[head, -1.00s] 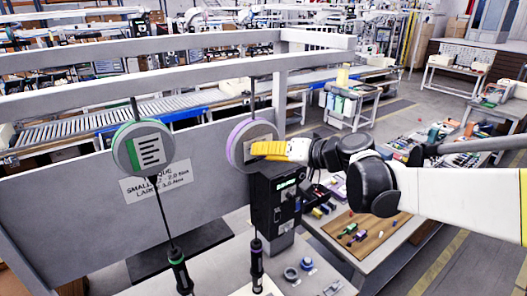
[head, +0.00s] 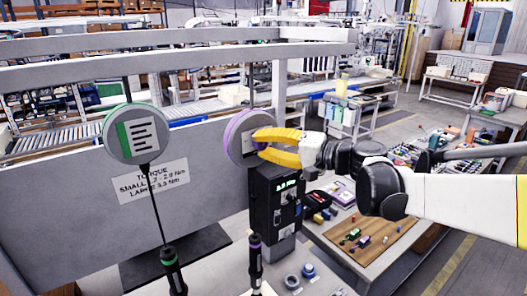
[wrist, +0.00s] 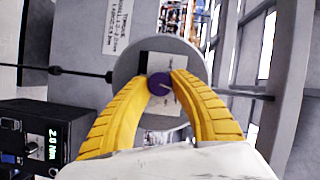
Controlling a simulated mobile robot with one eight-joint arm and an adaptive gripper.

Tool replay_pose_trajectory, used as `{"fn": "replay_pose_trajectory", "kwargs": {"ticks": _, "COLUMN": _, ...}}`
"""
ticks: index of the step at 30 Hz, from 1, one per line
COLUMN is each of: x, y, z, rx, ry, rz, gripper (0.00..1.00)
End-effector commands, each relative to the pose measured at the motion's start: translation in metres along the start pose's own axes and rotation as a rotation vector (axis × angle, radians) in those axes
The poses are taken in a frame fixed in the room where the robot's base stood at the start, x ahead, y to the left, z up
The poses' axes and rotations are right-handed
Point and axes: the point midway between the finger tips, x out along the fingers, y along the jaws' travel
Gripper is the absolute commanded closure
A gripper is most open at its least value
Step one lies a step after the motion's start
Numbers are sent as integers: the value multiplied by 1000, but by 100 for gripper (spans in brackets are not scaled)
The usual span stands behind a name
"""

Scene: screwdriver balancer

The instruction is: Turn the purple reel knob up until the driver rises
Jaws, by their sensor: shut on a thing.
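The purple-rimmed reel (head: 247,138) hangs from the overhead rail at the centre of the head view. Its purple knob (wrist: 159,84) shows in the wrist view, in the middle of the reel's grey face (wrist: 128,70). My gripper (wrist: 160,82) has its yellow fingers on both sides of the knob and is shut on it. In the head view the yellow fingers (head: 280,147) reach the reel's face from the right and hide the knob. The purple-banded driver (head: 255,262) hangs upright on a cable below this reel.
A green-rimmed reel (head: 136,134) with its own driver (head: 173,270) hangs to the left. A black controller box (head: 277,208) stands close below my gripper; its display (wrist: 54,145) reads 2.0 Nm. A torque label (head: 153,181) is on the grey panel.

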Motion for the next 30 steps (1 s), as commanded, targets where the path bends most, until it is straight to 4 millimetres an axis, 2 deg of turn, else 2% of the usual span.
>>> {"fn": "replay_pose_trajectory", "kwargs": {"ticks": 9, "x": 0, "y": 1, "z": 1, "rx": 80, "ry": 3, "rz": -36, "gripper": 100}}
{"fn": "replay_pose_trajectory", "kwargs": {"ticks": 22, "x": 0, "y": 0, "z": 1, "rx": 89, "ry": 4, "rz": -40, "gripper": 100}}
{"fn": "replay_pose_trajectory", "kwargs": {"ticks": 23, "x": 0, "y": 0, "z": 1, "rx": 88, "ry": 4, "rz": -40, "gripper": 68}}
{"fn": "replay_pose_trajectory", "kwargs": {"ticks": 24, "x": 0, "y": 0, "z": 1, "rx": 88, "ry": 4, "rz": -40, "gripper": 55}}
{"fn": "replay_pose_trajectory", "kwargs": {"ticks": 25, "x": 0, "y": 0, "z": 1, "rx": 88, "ry": 4, "rz": -40, "gripper": 49}}
{"fn": "replay_pose_trajectory", "kwargs": {"ticks": 30, "x": 0, "y": 0, "z": 0, "rx": 88, "ry": 4, "rz": -40, "gripper": 49}}
